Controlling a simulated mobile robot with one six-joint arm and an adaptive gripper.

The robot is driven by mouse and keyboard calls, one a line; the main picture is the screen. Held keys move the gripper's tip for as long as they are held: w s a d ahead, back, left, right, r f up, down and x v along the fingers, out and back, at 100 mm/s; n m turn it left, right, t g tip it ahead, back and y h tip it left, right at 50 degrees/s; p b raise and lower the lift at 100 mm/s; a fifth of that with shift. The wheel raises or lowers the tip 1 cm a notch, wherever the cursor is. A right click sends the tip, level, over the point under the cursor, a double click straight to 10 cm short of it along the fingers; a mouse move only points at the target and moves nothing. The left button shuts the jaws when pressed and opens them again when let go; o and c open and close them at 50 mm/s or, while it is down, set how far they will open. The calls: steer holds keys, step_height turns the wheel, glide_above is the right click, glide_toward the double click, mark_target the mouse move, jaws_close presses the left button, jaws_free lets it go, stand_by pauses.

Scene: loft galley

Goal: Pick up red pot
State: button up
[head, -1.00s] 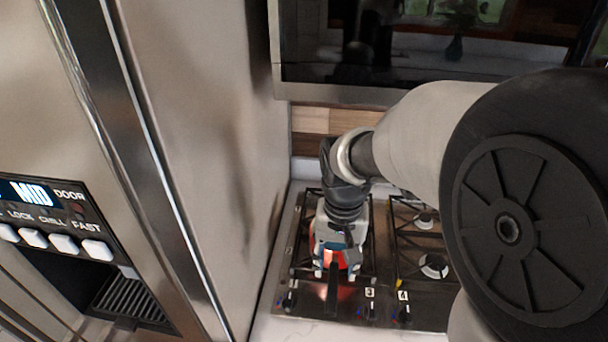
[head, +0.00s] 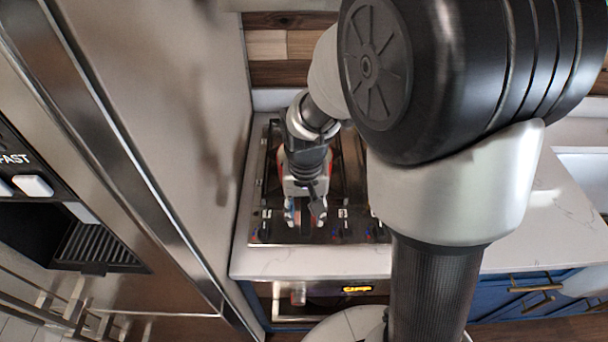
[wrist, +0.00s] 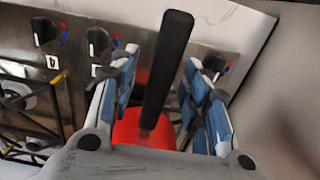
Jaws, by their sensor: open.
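The red pot (wrist: 130,128) sits on the stove top, with its black handle (wrist: 170,65) pointing toward the stove's front knobs. In the head view only slivers of its red side (head: 331,166) show; my wrist and gripper hide the rest. My gripper (head: 304,212) is low over the pot on the left part of the stove. In the wrist view my gripper (wrist: 163,85) is open, with a blue-padded finger on each side of the handle. Gaps show between the handle and the fingers. The pot's far part is hidden by the gripper body.
The stove top (head: 268,226) has black grates and front knobs (wrist: 97,40). A tall steel fridge (head: 190,120) stands close on the left. A wooden backsplash (head: 290,45) rises behind. White counter (head: 520,215) lies free at the right, above blue cabinets (head: 530,295).

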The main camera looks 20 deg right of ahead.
jaws_close()
stand_by(0.4)
steer(key=shift+w+r, duration=0.1)
